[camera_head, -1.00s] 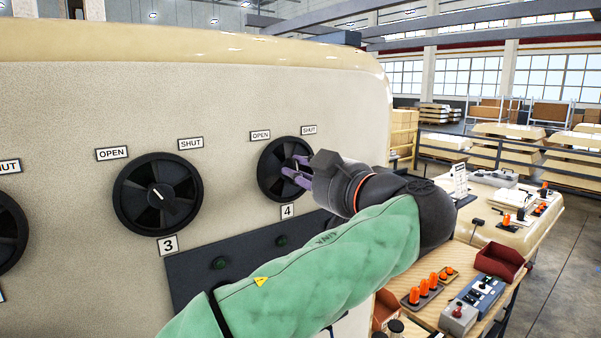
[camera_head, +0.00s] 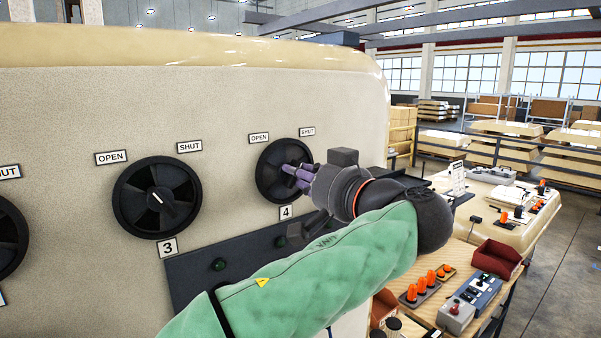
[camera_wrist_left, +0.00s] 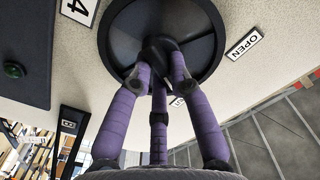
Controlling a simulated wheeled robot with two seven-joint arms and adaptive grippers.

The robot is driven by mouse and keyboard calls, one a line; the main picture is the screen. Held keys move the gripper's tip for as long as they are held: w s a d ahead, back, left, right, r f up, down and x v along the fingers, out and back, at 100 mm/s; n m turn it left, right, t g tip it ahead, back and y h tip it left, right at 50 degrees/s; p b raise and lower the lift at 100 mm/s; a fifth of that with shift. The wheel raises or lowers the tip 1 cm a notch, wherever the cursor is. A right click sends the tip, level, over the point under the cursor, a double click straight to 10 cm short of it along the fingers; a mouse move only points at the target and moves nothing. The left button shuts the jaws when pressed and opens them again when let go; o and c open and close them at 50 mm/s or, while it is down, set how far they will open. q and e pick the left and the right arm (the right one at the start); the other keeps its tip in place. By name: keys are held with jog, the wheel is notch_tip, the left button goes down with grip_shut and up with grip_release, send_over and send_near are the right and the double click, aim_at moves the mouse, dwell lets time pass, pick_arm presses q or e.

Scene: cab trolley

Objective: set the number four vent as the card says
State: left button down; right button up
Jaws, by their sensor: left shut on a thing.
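The number four vent (camera_head: 270,172) is a round black dial on the cream panel, with an OPEN label (camera_head: 259,138) at its upper left, a SHUT label (camera_head: 307,132) at its upper right and a 4 plate (camera_head: 286,212) below. My left gripper (camera_head: 293,172) has its purple fingers on the vent's centre. In the left wrist view the fingers (camera_wrist_left: 160,62) close around the vent's central knob (camera_wrist_left: 157,46). The fingers hide the knob's pointer, so its setting cannot be told. A small white card (camera_head: 457,178) stands on the right; its writing is too small to read. My right gripper is out of view.
Vent three (camera_head: 157,212) sits just left, its pointer toward the upper left. A dark strip with green lamps (camera_head: 218,265) runs below the vents. A bench at right holds orange-handled parts (camera_head: 427,279), a red bin (camera_head: 494,258) and a grey control box (camera_head: 456,316).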

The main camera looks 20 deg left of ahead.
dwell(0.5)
pick_arm(q)
jog(key=c, duration=1.1)
grip_release()
jog(key=shift+w, duration=0.1)
jog(key=shift+c, duration=0.2)
jog(key=v, duration=1.2)
